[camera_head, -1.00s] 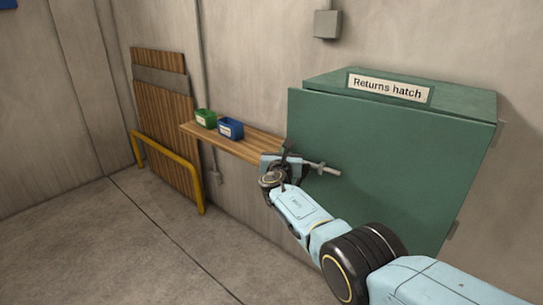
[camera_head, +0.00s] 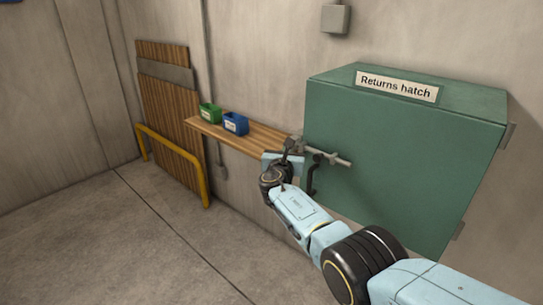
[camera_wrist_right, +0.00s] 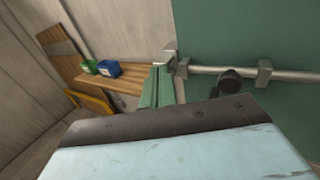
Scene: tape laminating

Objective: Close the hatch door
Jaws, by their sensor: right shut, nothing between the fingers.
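The green hatch door (camera_head: 390,165) is the front of the box labelled "Returns hatch" (camera_head: 475,95). It sits nearly flush with the box, its top edge along the box's front edge; I cannot tell whether it is fully shut or latched. A grey metal bar handle (camera_head: 328,156) lies across the door's left side, and also shows in the right wrist view (camera_wrist_right: 215,71). My right gripper (camera_head: 299,148) is shut and empty at the door's left edge, beside the handle's left end; contact is unclear. My left gripper is out of view.
Hinges (camera_head: 507,135) show on the door's right side. A wooden shelf (camera_head: 250,136) left of the hatch holds a green bin (camera_head: 210,113) and a blue bin (camera_head: 236,124). A yellow rail (camera_head: 205,180) stands before wooden planks (camera_head: 165,110). The floor at left is clear.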

